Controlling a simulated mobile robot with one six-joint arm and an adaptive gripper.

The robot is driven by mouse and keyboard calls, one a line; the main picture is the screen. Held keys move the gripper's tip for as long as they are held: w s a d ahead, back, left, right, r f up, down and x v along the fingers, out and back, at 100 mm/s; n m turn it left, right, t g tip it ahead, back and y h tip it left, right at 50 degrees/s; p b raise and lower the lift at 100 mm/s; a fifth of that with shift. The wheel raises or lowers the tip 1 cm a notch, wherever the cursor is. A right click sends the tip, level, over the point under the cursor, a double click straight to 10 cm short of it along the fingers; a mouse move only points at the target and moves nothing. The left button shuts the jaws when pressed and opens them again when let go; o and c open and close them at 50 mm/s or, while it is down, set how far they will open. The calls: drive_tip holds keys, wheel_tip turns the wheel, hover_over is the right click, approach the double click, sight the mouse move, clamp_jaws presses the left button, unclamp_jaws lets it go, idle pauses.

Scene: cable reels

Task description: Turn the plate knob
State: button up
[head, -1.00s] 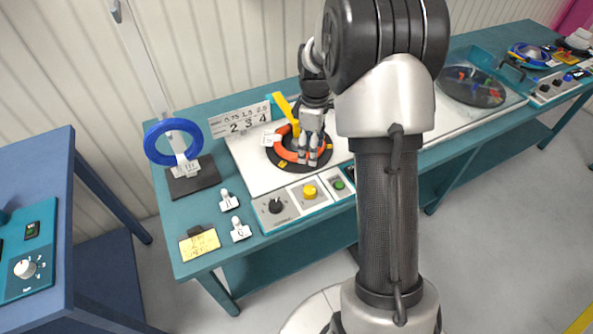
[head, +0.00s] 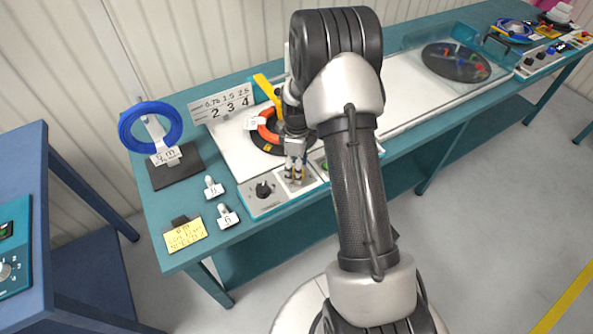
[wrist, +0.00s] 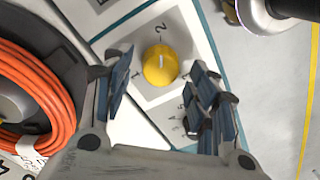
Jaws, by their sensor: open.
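The yellow knob (wrist: 160,65) sits on a grey square with printed numbers in the wrist view. Its white mark runs roughly up and down in that view, towards the printed 2. My gripper (wrist: 162,70) is open, with one finger on each side of the knob as seen from the wrist. I cannot tell whether the fingers touch it. In the head view my gripper (head: 294,176) hangs over the panel and mostly hides the knob. A black knob (head: 264,189) sits to its left on the panel.
An orange cable coil (head: 267,126) lies on the round black plate behind the panel; the coil also fills the wrist view's left side. A number sign (head: 222,103), blue coil stand (head: 177,167), white tags and yellow note (head: 185,236) stand left.

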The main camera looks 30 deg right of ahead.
drive_tip(key=shift+f, duration=0.5)
drive_tip(key=c, duration=1.1)
